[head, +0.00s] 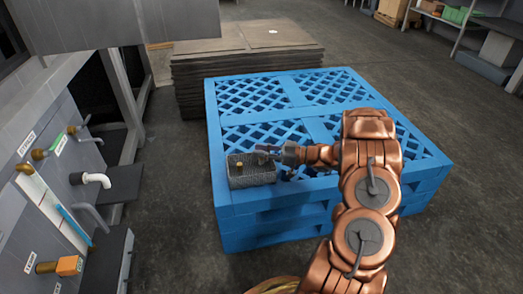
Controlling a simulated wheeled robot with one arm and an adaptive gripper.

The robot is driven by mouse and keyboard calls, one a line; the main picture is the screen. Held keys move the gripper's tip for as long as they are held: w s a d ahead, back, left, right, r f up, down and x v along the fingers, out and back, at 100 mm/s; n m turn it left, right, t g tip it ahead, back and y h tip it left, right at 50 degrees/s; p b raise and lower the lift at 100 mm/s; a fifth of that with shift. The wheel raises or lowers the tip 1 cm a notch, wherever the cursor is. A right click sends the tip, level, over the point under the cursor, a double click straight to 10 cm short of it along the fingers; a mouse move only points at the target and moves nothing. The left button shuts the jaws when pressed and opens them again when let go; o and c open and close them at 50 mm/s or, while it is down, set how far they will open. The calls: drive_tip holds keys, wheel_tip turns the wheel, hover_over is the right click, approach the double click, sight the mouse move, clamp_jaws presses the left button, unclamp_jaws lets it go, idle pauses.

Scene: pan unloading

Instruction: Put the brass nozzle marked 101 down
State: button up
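My gripper (268,153) is at the end of my copper-coloured arm, over the near left part of a blue pallet stack (262,207). Its fingertips are just above and at the right part of a speckled grey box (252,180). The fingers are small and dark here, and I cannot tell whether they are open or shut, or whether they hold anything. A small brass-coloured piece (239,166) shows at the top of the box, left of the fingertips and apparently apart from them. No marking 101 can be read on it.
On the left, a grey panel (50,110) carries several brass and pipe fittings with small labels, including a white elbow (92,179) and an orange block (70,265). A stack of dark sheets (195,72) stands behind the pallets. Grey floor lies open between panel and pallets.

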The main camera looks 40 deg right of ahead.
drive_tip(key=o, duration=0.3)
drive_tip(key=shift+o, duration=0.2)
